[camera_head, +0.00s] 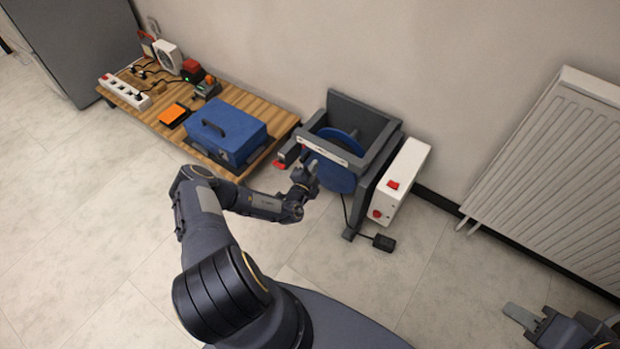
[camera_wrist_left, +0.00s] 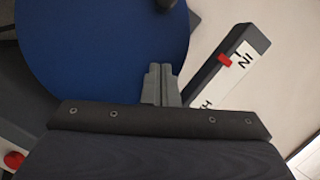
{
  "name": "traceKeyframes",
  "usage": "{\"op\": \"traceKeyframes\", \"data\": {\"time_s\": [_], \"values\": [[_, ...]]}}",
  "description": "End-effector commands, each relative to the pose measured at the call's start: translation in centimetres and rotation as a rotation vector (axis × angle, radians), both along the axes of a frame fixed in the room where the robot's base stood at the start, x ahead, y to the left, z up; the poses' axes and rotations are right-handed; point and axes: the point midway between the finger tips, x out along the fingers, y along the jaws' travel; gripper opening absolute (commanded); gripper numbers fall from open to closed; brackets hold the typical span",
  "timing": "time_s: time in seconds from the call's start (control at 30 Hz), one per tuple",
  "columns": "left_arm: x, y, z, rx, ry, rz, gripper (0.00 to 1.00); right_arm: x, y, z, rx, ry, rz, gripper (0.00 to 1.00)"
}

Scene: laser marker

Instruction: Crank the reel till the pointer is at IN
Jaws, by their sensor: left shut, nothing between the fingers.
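The reel is a blue disc (camera_head: 335,171) in a dark grey frame (camera_head: 362,105); the disc also fills the upper left of the left wrist view (camera_wrist_left: 95,45). A white label strip (camera_wrist_left: 243,62) on a dark bar reads IN near its far end, with other letters partly hidden lower down. The red pointer (camera_wrist_left: 226,60) sits at the strip's edge beside IN. My left gripper (camera_head: 314,166) is in front of the disc; its fingers (camera_wrist_left: 161,70) are shut and empty. A dark knob (camera_wrist_left: 166,3) shows only partly at the top edge. My right gripper (camera_head: 520,312) is at the lower right, its jaws unclear.
A white box with red controls (camera_head: 404,175) is on the frame's right side. A low wooden table (camera_head: 262,158) with a blue case (camera_head: 228,133) stands left. A black pedal (camera_head: 384,243) with a cable lies on the floor. A radiator (camera_head: 555,170) is at right.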

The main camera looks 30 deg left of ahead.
Motion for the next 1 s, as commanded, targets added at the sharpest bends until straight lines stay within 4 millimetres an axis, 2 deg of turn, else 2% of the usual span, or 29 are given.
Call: {"op": "traceKeyframes", "data": {"time_s": [0.1, 0.17, 0.3, 0.43, 1.0], "values": [[2.6, 0.3, -0.7, 0.003, -0.003, -0.002, 0.00, 0.0, 0.0, -1.3, 0.000, 0.000, 0.000, 0.33], [3.5, 0.7, -0.9, 0.002, -0.003, 0.000, 0.00, 0.0, 0.0, -1.7, 0.000, 0.000, 0.000, 0.33], [3.2, 2.7, -2.0, 0.001, 0.001, 0.002, 0.00, 0.0, 0.0, -2.6, 0.000, 0.000, 0.000, 0.33], [3.2, 3.6, -2.4, -0.001, 0.000, 0.000, 0.00, 0.0, 0.0, -2.9, 0.000, 0.000, 0.000, 0.33], [3.2, 4.0, -2.7, -0.019, 0.001, 0.000, 0.00, 0.0, 0.0, -3.2, 0.000, -0.001, 0.000, 0.33]]}}
